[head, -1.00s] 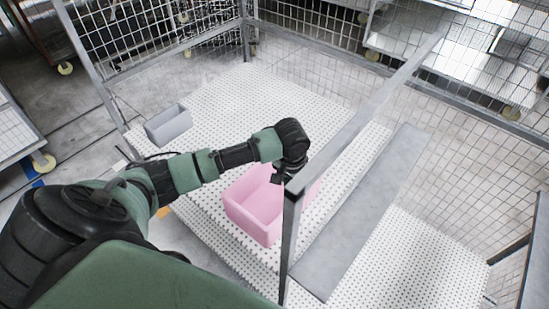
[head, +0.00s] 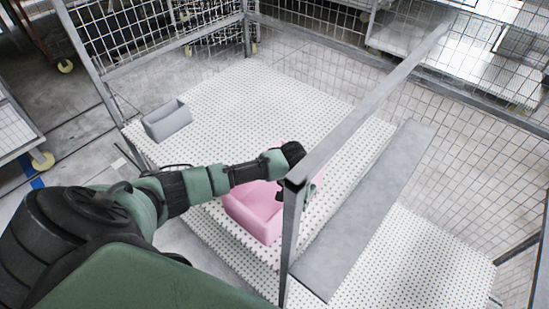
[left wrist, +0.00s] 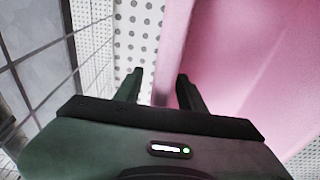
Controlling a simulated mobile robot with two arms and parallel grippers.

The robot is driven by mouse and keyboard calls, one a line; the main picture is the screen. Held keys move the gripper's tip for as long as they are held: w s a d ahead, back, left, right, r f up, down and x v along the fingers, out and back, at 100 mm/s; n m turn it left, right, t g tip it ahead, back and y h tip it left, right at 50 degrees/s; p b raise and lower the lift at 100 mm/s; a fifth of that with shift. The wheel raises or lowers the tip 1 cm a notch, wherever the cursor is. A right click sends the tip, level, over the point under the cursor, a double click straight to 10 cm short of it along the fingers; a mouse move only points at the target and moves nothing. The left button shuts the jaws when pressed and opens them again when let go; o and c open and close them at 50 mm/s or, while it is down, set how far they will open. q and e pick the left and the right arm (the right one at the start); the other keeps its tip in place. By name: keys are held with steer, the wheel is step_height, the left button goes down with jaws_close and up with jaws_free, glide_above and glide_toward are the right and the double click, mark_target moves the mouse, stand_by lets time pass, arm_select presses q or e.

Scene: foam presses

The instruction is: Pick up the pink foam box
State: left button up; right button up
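The pink foam box (head: 256,212) sits on the white perforated table (head: 236,100), partly hidden behind my left arm and the metal post. My left gripper (head: 306,190) is at the box's right side, mostly hidden by the post. In the left wrist view the gripper (left wrist: 158,82) is open. One finger is over the inside of the pink box (left wrist: 245,50) and the other is outside its wall, over the perforated surface. The wall's edge lies between the fingers, with gaps visible. My right gripper is not in view.
A metal frame post (head: 290,235) and rail (head: 375,90) stand close to my left gripper. A grey plate (head: 365,215) lies to the right. A grey box (head: 167,121) sits at the table's left edge. Wire mesh fencing (head: 480,150) encloses the far and right sides.

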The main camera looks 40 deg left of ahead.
arm_select(q)
steer(key=shift+w+f, duration=0.15)
steer(key=shift+f, duration=0.8)
jaws_close()
steer(key=shift+r, duration=0.1)
